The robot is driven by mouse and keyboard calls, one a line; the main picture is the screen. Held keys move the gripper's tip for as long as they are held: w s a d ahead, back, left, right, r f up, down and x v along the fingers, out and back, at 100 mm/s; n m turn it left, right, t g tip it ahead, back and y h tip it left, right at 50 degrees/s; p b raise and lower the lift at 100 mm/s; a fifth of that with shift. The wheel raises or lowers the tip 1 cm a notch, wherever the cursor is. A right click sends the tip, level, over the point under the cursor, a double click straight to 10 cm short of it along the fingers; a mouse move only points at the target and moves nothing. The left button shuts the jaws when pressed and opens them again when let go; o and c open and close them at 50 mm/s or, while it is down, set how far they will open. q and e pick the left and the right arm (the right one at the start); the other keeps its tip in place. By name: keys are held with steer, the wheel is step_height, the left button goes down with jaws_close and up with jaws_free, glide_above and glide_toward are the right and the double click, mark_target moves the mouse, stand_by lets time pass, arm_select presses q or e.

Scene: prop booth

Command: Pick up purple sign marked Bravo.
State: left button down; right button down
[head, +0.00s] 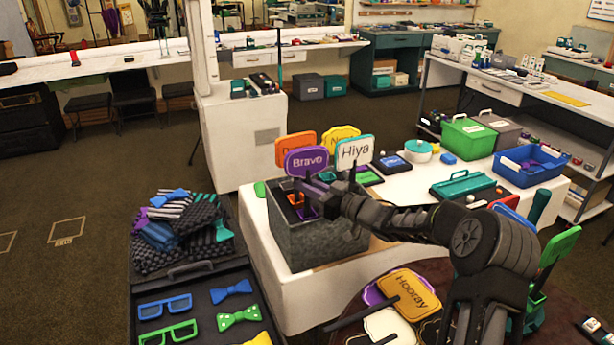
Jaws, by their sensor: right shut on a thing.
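The purple sign marked Bravo (306,161) stands upright above the grey stone-look box (318,244) on the white table. My right gripper (312,190) reaches in from the right, just below the sign's board, and is shut on the sign by its handle. The fingers and arm hide most of the handle. An orange sign (294,142) and a yellow sign (342,133) stand behind it. A white sign marked Hiya (355,151) stands close to its right. My left gripper is out of view.
A dark case with glasses and bow ties (204,277) is at the front left. Signs, including an orange one marked Hooray (408,291), lie at the front. A green bin (468,138) and a blue bin (529,166) stand at the right. Floor is clear at the left.

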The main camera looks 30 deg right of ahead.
mark_target(309, 153)
step_height(309, 153, up, 10)
steer(key=shift+r, duration=0.1)
stand_by(0.5)
stand_by(0.5)
